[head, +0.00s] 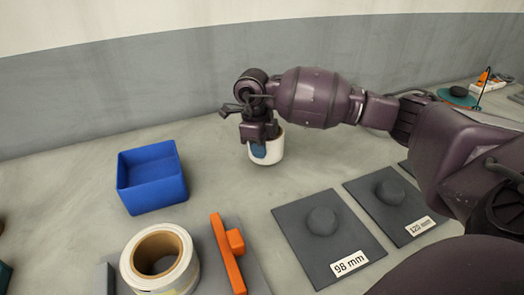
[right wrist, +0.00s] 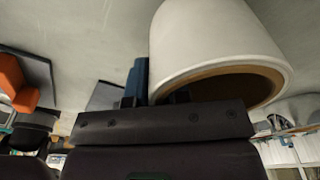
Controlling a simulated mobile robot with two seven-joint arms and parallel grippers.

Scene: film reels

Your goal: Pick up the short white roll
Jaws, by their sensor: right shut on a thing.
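A white roll (head: 273,152) is in the grasp of my right gripper (head: 262,147) behind the middle of the table. The gripper is shut on it, with a blue finger pad against its near side. In the right wrist view the roll (right wrist: 215,42) fills the upper right, with its brown core rim showing and one blue finger (right wrist: 139,80) beside it. I cannot tell whether the roll touches the table. Another white roll with a brown core (head: 133,268) stands at the front left. My left gripper is not in view.
A blue open box (head: 152,200) stands left of the held roll. An orange part (head: 230,255) is beside the front roll. Grey plates with round knobs, labelled 98 mm (head: 345,262) and 125 mm (head: 419,229), lie to the right. A grey wall stands behind.

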